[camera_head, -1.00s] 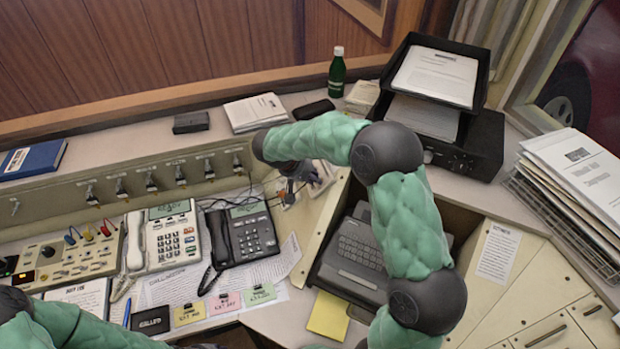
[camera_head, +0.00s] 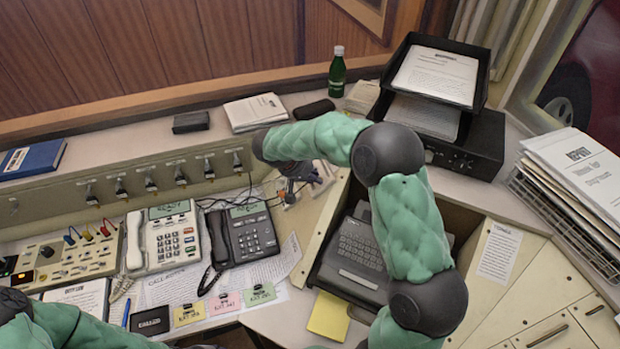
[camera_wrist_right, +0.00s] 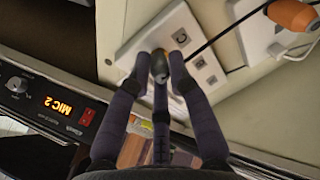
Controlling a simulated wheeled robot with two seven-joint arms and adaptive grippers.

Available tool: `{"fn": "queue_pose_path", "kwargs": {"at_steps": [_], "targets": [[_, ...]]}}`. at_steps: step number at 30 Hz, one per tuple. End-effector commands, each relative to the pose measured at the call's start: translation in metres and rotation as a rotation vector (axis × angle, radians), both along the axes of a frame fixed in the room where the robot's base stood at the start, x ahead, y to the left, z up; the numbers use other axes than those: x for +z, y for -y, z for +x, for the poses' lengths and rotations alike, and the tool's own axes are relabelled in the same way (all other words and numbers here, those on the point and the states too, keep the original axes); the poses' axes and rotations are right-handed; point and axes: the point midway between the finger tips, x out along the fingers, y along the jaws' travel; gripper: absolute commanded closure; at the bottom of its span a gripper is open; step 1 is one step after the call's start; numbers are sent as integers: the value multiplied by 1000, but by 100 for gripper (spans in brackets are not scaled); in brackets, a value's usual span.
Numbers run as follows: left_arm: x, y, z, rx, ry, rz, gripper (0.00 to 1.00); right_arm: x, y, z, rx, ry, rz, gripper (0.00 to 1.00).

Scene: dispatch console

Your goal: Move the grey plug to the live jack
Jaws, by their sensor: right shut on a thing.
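My right gripper (camera_wrist_right: 160,68) is shut on the grey plug (camera_wrist_right: 159,72), a small dark-grey piece between its fingertips in the right wrist view. The plug is in front of a white jack plate (camera_wrist_right: 150,35) with small square sockets; I cannot tell whether its tip touches or enters one. In the head view my right gripper (camera_head: 310,178) is small and partly hidden by my right arm, and the plug cannot be made out. My left arm comes in at the lower left; its gripper is out of view.
An orange plug (camera_wrist_right: 292,14) with a black cable is close by on the right. A device with a lit "MIC 2" display (camera_wrist_right: 62,105) is at the left. In the head view a dark telephone (camera_head: 243,235) and keyboard unit (camera_head: 355,255) flank the jack area.

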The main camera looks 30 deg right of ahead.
Motion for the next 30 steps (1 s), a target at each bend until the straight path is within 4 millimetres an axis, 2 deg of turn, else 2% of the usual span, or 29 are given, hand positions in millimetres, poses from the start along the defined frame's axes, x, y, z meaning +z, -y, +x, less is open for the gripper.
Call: {"fn": "queue_pose_path", "kwargs": {"at_steps": [1,10,11,13,14,20,21,23,24,30], "targets": [[-5,0,0,0,0,0,59,-9,-1,-5,-5,-17,3,100],[-8,0,0,0,0,0,59,-11,0,-6,-5,-18,3,100],[-8,0,0,0,0,0,59,-11,0,-6,-5,-18,3,77],[-8,0,0,0,0,0,59,-11,0,-6,-5,-18,3,57],[-7,0,0,0,0,0,59,-11,0,-5,-4,-17,4,52],[-7,0,0,0,0,0,59,-8,1,-3,-2,-9,2,52],[-7,0,0,0,0,0,59,-8,1,-3,-3,-7,2,49],[-7,0,0,0,0,0,59,-7,1,-2,-2,-7,2,33],[-7,0,0,0,0,0,59,-7,1,-2,-2,-5,2,29],[-7,0,0,0,0,0,59,-6,1,-1,-2,-3,2,29]]}}
